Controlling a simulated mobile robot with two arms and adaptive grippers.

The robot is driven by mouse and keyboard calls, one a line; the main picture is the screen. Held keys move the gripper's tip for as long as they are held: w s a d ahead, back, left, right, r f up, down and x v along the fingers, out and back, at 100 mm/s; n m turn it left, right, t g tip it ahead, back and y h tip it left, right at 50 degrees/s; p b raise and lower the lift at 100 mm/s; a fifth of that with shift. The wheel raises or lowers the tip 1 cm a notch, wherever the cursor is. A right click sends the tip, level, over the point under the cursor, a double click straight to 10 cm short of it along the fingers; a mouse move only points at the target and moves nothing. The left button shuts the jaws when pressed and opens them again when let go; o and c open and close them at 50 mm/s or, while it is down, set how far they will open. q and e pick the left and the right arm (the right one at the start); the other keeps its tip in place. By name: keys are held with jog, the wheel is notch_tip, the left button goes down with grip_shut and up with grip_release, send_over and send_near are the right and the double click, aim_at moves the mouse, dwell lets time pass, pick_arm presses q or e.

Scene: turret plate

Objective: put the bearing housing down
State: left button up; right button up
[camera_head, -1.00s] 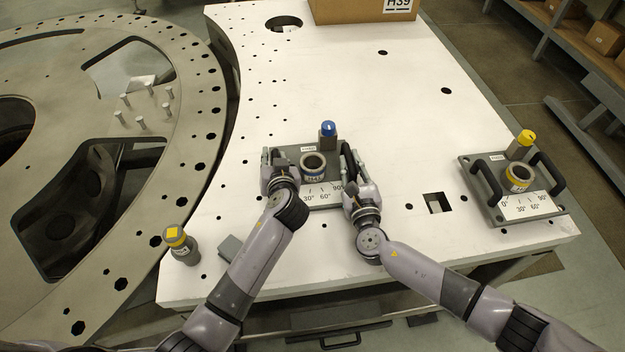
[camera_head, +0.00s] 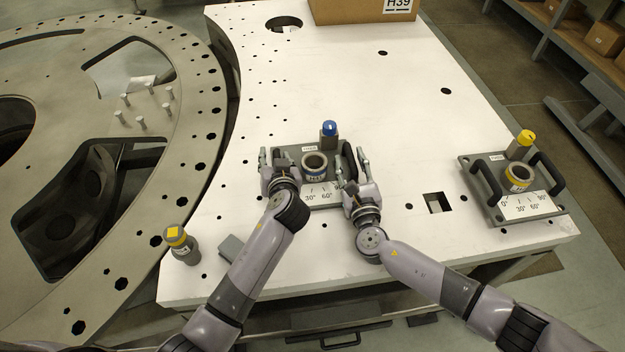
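The bearing housing with the blue-marked ring (camera_head: 315,166) is a grey plate with a blue-capped post (camera_head: 329,130) at its back and an angle scale at its front. It appears to lie flat on the white table (camera_head: 400,110). My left gripper (camera_head: 276,157) is at its left handle, with the fingers spread apart. My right gripper (camera_head: 356,160) is at its right handle, also with the fingers spread. The handles are partly hidden by the grippers, so I cannot tell whether any finger still touches them.
A second housing with a yellow-marked ring (camera_head: 519,177) stands at the table's right edge. A yellow-capped cylinder (camera_head: 181,244) and a grey block (camera_head: 230,249) are at front left. A square hole (camera_head: 437,203) lies right of my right gripper. A cardboard box (camera_head: 355,10) is at the back.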

pick_arm(q)
jog(key=v, duration=1.1)
jog(key=shift+s+d, duration=0.1)
jog(key=shift+d, duration=0.05)
pick_arm(e)
jog(key=shift+s, duration=0.15)
pick_arm(q)
jog(key=shift+s+r, duration=0.1)
pick_arm(e)
jog(key=shift+s, duration=0.15)
jog(key=v, duration=1.1)
jog(key=shift+s+d, duration=0.2)
jog(key=shift+s, duration=0.1)
